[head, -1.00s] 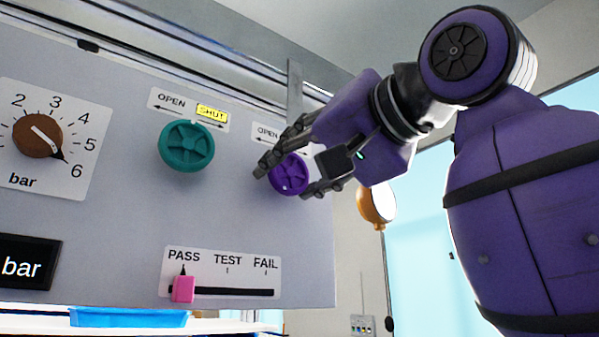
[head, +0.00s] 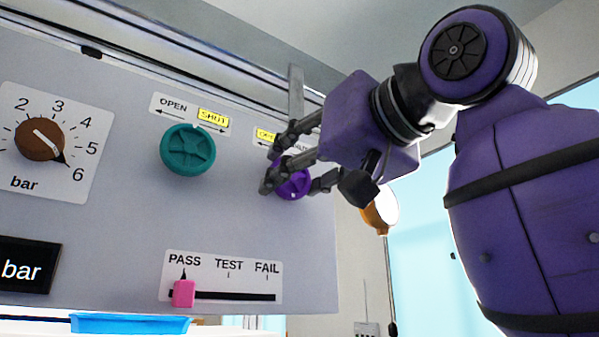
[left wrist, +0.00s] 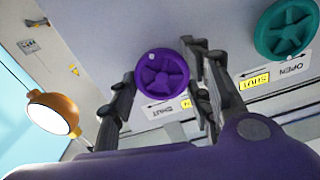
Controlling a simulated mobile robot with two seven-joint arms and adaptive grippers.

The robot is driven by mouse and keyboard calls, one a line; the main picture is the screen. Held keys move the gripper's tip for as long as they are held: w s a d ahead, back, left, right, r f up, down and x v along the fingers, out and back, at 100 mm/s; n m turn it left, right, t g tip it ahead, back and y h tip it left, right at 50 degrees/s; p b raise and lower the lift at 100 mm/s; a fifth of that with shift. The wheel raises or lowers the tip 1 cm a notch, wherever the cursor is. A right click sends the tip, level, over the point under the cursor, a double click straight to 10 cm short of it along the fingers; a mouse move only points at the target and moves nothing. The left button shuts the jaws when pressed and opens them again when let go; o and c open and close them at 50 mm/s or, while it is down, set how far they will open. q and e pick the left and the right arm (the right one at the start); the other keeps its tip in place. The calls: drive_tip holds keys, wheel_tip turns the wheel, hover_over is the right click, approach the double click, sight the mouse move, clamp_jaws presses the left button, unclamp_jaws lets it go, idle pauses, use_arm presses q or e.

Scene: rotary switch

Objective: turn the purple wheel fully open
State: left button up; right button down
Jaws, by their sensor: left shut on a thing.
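The purple wheel (head: 294,183) is on the right part of the grey panel. My left gripper (head: 291,181) is shut on it, with fingers on both sides of its rim. In the left wrist view the purple wheel (left wrist: 162,74) sits between the fingertips of my left gripper (left wrist: 163,68), and a small pale dot shows near its rim. The wheel's label (head: 266,135) is partly hidden by fingers; its OPEN word is lit yellow. The left wrist view shows its SHUT word unlit, upside down. My right gripper is in neither view.
A teal wheel (head: 187,150) is to the left, its SHUT word lit yellow. A brown dial (head: 39,139) and a pink slider (head: 183,294) at PASS share the panel. An orange-rimmed round lamp (head: 381,210) is beyond the panel's right edge.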

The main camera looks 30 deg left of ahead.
use_arm(q)
drive_tip(key=shift+w+f, duration=0.15)
drive_tip(key=shift+f, duration=0.1)
drive_tip(key=o, duration=1)
drive_tip(key=shift+c, duration=0.2)
drive_tip(key=shift+o, duration=0.9)
drive_tip(key=shift+r, duration=0.1)
drive_tip(key=shift+d+r, duration=0.1)
drive_tip(key=shift+d, duration=0.05)
drive_tip(key=v, duration=0.7)
drive_tip(key=shift+d, duration=0.1)
